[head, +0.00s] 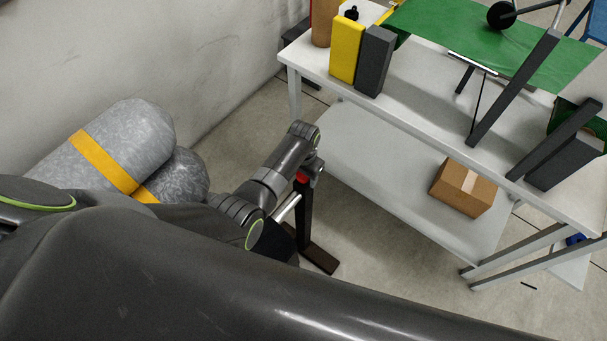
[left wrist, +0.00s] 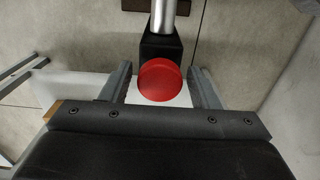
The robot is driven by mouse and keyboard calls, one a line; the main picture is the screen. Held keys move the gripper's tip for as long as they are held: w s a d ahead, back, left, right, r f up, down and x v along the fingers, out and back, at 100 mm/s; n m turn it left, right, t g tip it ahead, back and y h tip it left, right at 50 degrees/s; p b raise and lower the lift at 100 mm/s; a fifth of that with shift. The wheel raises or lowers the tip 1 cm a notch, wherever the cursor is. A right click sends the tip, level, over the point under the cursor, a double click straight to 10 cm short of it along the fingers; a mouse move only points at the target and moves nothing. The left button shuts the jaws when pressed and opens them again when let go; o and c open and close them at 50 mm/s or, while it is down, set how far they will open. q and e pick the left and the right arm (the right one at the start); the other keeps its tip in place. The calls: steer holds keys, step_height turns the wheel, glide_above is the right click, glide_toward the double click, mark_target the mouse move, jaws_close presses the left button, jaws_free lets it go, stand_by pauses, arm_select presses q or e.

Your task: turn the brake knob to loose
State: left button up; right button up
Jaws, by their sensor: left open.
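The brake knob (head: 302,177) is red and sits on a dark upright post (head: 304,215) with a silver rod. In the left wrist view the knob (left wrist: 160,79) is a round red disc in front of a black block (left wrist: 160,47). My left gripper (left wrist: 163,84) is open, with one finger on each side of the knob and a visible gap to both. In the head view my left gripper (head: 312,168) is at the knob, mostly hidden by its own wrist. I cannot tell the knob's turn position. My right gripper is not in view.
A white table (head: 420,112) with a lower shelf stands to the right, holding a yellow block (head: 346,50), a dark block (head: 375,62) and a green sheet. A cardboard box (head: 463,187) is on the shelf. Grey cylinders (head: 120,140) with a yellow strap lie at left by the wall.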

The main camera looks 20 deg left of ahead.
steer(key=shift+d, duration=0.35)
arm_select(q)
steer(key=c, duration=0.8)
steer(key=shift+c, duration=0.2)
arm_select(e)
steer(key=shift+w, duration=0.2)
